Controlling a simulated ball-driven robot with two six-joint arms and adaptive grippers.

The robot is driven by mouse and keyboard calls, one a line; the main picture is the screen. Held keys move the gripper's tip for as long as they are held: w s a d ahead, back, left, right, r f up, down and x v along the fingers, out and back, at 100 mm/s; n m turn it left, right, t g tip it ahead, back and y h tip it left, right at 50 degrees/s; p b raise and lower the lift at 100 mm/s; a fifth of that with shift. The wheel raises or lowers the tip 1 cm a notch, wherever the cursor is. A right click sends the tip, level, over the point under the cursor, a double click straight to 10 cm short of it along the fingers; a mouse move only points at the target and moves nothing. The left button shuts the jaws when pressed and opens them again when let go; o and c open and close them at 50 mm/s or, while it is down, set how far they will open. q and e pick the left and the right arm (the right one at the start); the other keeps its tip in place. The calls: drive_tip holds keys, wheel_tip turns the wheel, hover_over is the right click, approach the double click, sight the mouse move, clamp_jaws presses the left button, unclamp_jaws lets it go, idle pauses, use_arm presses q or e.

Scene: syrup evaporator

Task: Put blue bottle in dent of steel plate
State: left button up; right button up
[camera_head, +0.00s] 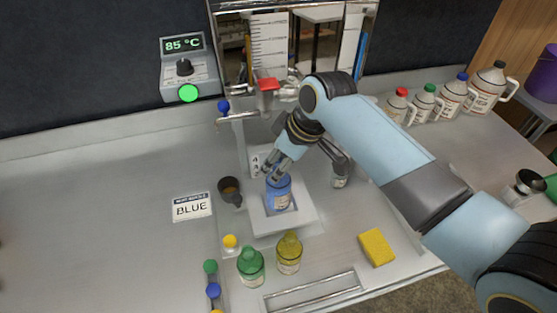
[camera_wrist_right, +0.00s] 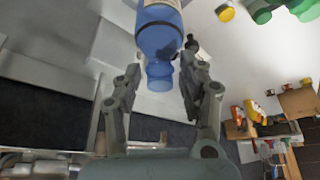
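The blue bottle (camera_head: 279,195) stands upright on the pale steel plate (camera_head: 300,220), and its base appears to be inside the square dent in the middle. My right gripper (camera_head: 272,173) is at the bottle's top. In the right wrist view the bottle (camera_wrist_right: 160,32) has its neck between my right fingers (camera_wrist_right: 161,75), with a visible gap on the left side. The fingers look open and not closed on the neck. My left gripper is not in view.
A green bottle (camera_head: 250,267) and a yellow bottle (camera_head: 289,253) stand in front of the plate. A dark cup (camera_head: 230,190) and a BLUE card (camera_head: 192,206) lie left, a yellow sponge (camera_head: 376,247) right. The evaporator's red-handled tap (camera_head: 268,85) is behind.

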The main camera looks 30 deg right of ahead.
drive_tip(key=shift+o, duration=0.3)
drive_tip(key=shift+s+d+r, duration=0.1)
drive_tip(key=shift+d+r, duration=0.05)
drive_tip(key=shift+r, duration=0.35)
drive_tip(key=v, duration=1.1)
drive_tip(key=shift+s, duration=0.1)
